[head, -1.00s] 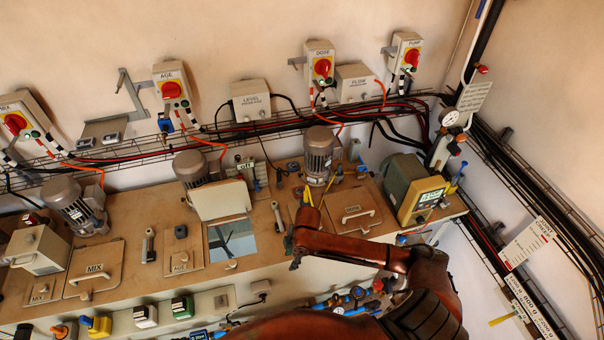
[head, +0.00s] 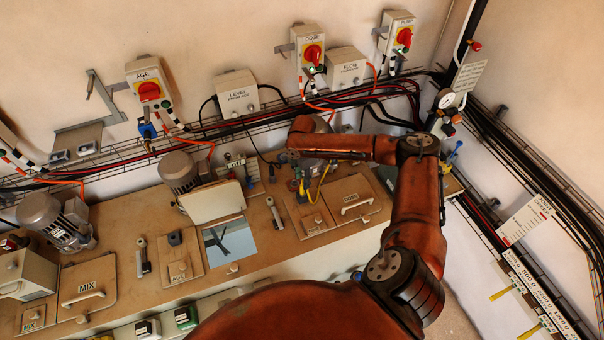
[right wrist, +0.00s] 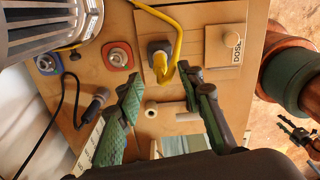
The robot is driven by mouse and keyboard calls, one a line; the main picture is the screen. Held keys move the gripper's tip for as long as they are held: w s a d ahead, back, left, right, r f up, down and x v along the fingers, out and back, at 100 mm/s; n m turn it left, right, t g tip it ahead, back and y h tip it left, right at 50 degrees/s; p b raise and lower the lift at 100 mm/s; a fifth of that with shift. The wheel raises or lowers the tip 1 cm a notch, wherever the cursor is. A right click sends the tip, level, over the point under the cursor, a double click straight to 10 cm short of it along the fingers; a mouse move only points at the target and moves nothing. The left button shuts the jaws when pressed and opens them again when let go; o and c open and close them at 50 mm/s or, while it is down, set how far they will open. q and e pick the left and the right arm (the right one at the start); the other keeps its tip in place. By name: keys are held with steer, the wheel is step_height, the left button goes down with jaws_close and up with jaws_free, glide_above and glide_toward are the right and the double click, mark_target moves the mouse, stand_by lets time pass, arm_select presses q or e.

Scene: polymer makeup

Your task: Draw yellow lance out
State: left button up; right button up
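A bent yellow lance (right wrist: 166,66) stands in a dark square socket on the bench in the right wrist view, its tube curving up and away to the left. In the head view its yellow tube (head: 322,184) shows beside the DOSE plate. My right gripper (right wrist: 161,84) is open and empty, its green-padded fingers spread on either side of the lance's lower end. I cannot tell how far above the socket they are. In the head view my arm hides part of this spot.
A red-ringed fitting (right wrist: 117,55) and a blue-ringed fitting (right wrist: 48,63) sit left of the socket. A finned motor (right wrist: 40,30) stands near them. The DOSE hatch (right wrist: 226,46) is on the right. A black cable with a plug (right wrist: 97,101) lies close to the left finger.

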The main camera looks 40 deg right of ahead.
step_height(320, 180, down, 4)
steer(key=shift+r, duration=0.1)
steer(key=shift+f, duration=0.65)
arm_select(q)
steer(key=shift+w+r, duration=0.3)
steer(key=shift+w, duration=0.45)
arm_select(e)
steer(key=shift+c, duration=0.4)
steer(key=c, duration=0.5)
arm_select(q)
steer(key=shift+s+a, duration=0.1)
steer(key=shift+s, duration=0.3)
arm_select(e)
jaws_close()
